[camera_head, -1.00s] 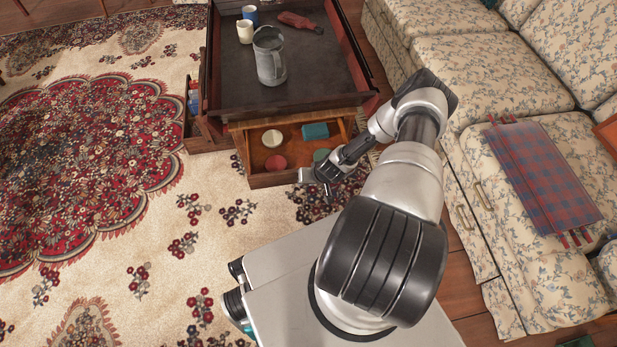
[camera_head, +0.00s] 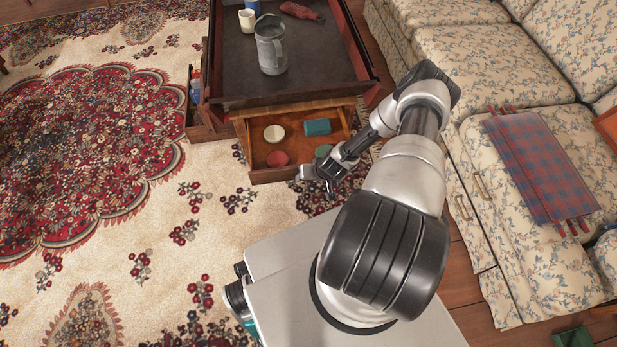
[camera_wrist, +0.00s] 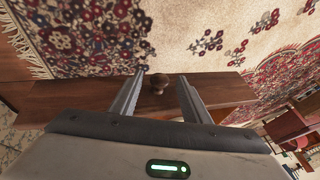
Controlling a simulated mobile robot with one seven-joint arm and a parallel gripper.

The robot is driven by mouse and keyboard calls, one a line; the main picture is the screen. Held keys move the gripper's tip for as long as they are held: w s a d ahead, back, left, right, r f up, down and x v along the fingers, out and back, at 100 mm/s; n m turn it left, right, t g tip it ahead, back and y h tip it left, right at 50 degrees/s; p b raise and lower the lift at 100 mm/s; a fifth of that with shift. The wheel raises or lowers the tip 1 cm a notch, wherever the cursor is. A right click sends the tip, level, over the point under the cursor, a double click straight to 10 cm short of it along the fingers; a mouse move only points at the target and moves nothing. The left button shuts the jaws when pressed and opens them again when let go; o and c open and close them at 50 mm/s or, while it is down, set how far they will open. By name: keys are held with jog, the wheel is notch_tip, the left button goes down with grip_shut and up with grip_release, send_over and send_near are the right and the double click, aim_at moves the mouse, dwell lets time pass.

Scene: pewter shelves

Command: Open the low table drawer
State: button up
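The low table (camera_head: 215,95) has its front drawer (camera_head: 262,174) pulled well out. Inside the drawer are a white round dish (camera_head: 274,133), a red round piece (camera_head: 277,159), a teal box (camera_head: 317,127) and a green round piece (camera_head: 323,151). My gripper (camera_head: 320,184) is in front of the drawer's right part. In the wrist view, the drawer front (camera_wrist: 80,97) carries a dark round knob (camera_wrist: 158,84). My open fingers (camera_wrist: 163,75) stand either side of the knob, with gaps showing on both sides.
A grey pitcher (camera_head: 270,50), a white cup (camera_head: 246,21) and a red object (camera_head: 301,10) are on the tabletop. A second open drawer (camera_head: 194,121) juts out left. A floral sofa (camera_head: 455,55) stands close right. Patterned rug (camera_head: 150,215) lies clear left and in front.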

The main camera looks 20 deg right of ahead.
jog(key=p+v, duration=0.5)
jog(key=v, duration=1.2)
jog(key=shift+r, duration=0.15)
jog(key=shift+d, duration=0.1)
